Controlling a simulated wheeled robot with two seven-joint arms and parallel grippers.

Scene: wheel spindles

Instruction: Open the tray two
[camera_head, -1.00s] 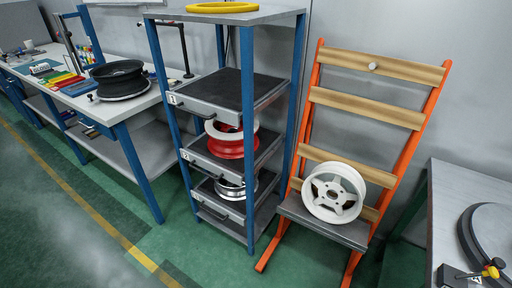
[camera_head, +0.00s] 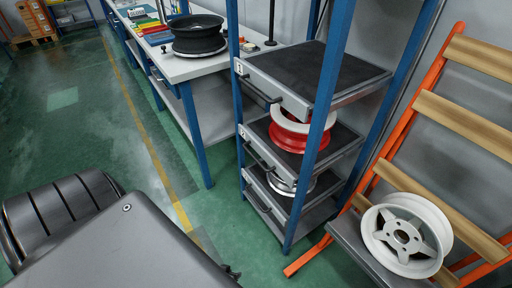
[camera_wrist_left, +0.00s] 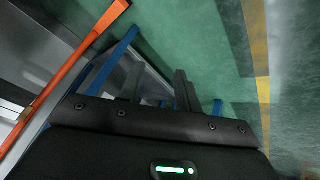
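Tray two (camera_head: 343,147) is the middle tray of the blue-posted rack. It looks pushed in, with a dark bar handle (camera_head: 258,155) on its front. A red rim (camera_head: 289,137) with a white upper edge sits on it, partly hidden by a rack post. My left arm fills the lower left of the head view, and only a small dark tip of its gripper (camera_head: 233,273) shows, low and left of the rack. In the left wrist view, two dark fingers (camera_wrist_left: 158,88) stand apart with nothing visible between them. My right gripper is out of view.
Tray one (camera_head: 322,72) is above, empty, and a lower tray (camera_head: 318,190) holds a silver rim. An orange stand (camera_head: 389,137) with a white wheel (camera_head: 405,238) is on the right. A workbench (camera_head: 190,68) with a black rim (camera_head: 198,36) is behind left. Green floor is free in front.

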